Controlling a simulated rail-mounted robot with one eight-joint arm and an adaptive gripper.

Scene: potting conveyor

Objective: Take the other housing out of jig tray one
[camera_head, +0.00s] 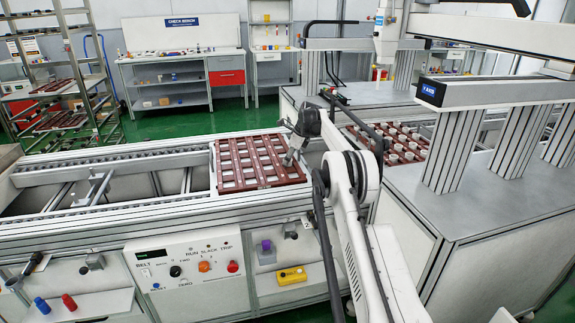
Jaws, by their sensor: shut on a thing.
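A reddish-brown jig tray (250,188) with a grid of square pockets lies on the conveyor at the picture's middle. Pale grey shows in its pockets; at this size I cannot tell housings from pocket floors. My gripper (289,160) is over the right part of this tray, pointing down. It is shut on a small grey thing, taken as a housing, mostly hidden by the fingers. I cannot tell whether that thing is clear of its pocket. No number on the tray is readable.
A second reddish-brown tray with several whitish round parts (409,156) lies to the right, partly behind my arm. A machine with grey uprights (457,150) stands on the right. The conveyor rollers (110,166) left of the tray are clear. A control panel (190,267) is in front.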

